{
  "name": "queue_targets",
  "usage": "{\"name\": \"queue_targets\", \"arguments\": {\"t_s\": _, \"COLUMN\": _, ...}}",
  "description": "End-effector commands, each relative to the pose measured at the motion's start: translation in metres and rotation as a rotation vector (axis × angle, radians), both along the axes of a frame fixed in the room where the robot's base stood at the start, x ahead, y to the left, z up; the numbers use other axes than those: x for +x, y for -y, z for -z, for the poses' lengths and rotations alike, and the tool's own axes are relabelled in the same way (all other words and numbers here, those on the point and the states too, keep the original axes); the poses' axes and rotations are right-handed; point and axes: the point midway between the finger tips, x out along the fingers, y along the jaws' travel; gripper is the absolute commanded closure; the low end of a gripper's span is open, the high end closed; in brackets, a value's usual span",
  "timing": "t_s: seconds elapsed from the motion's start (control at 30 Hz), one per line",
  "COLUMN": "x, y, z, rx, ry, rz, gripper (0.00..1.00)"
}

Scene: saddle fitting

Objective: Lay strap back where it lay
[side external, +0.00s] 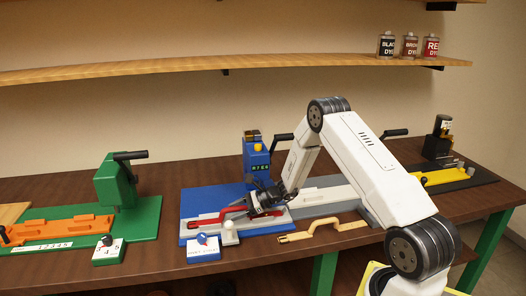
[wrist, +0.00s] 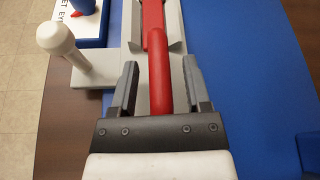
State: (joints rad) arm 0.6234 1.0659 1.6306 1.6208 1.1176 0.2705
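A red strap (side external: 222,215) with a raised, handle-like middle lies in the grey channel fixture on the blue station. In the wrist view the red strap (wrist: 158,70) runs lengthwise between my fingers. My gripper (wrist: 160,68) is open, one finger on each side of the strap, with a visible gap on both sides. In the side view my gripper (side external: 264,204) is low over the right part of the red strap and hides some of it. I cannot tell which strap the task means.
A white-knobbed post (side external: 230,232) and a dial box (side external: 203,247) stand at the fixture's front. A blue press (side external: 256,160) stands behind. A green station (side external: 120,185) with an orange fixture is at left; a yellow fixture (side external: 440,177) is at right.

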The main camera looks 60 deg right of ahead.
Motion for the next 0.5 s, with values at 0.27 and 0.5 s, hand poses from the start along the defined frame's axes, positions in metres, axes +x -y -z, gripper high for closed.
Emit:
{"name": "queue_targets", "arguments": {"t_s": 0.27, "x": -0.003, "y": 0.003, "z": -0.001, "rx": 0.0, "ry": 0.001, "rz": 0.002, "gripper": 0.39}}
{"name": "queue_targets", "arguments": {"t_s": 0.5, "x": -0.019, "y": 0.017, "z": -0.01, "rx": 0.001, "ry": 0.001, "rz": 0.003, "gripper": 0.39}}
